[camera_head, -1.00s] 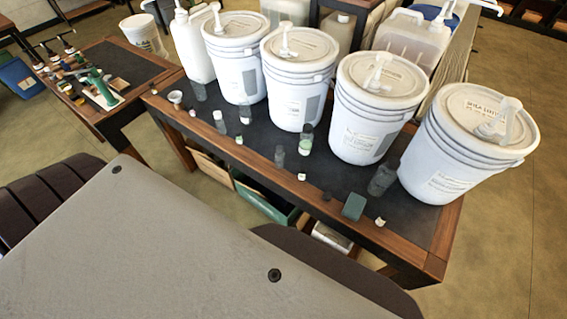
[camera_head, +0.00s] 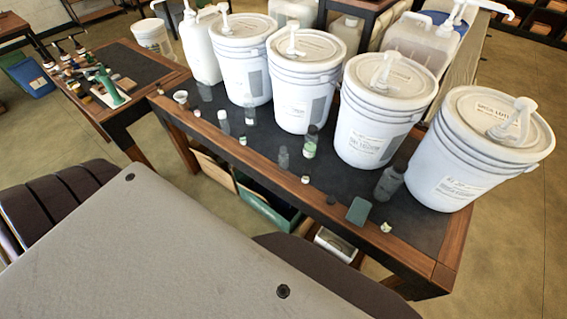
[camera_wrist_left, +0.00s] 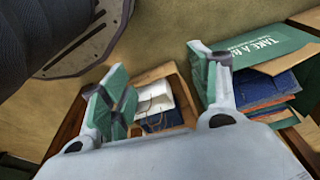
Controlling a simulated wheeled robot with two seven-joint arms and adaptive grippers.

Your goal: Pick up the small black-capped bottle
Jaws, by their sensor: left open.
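Several small bottles stand on the dark top of the table (camera_head: 246,160) in the head view. One with a black cap and pale green contents (camera_head: 310,146) stands in front of the gap between two white buckets. A larger clear bottle with a dark cap (camera_head: 389,184) stands further right. I cannot tell which is the task's bottle. My left gripper (camera_wrist_left: 163,92) is open and empty in the left wrist view, with green pads on its fingers. No bottle shows in that view. Neither gripper shows in the head view.
White pump buckets (camera_head: 303,90) line the back of the table. A green block (camera_head: 359,211) and small caps lie near its front edge. Open boxes (camera_wrist_left: 180,75) with folders and cloth-like items lie beyond my left gripper. A side table (camera_head: 142,72) holds small items.

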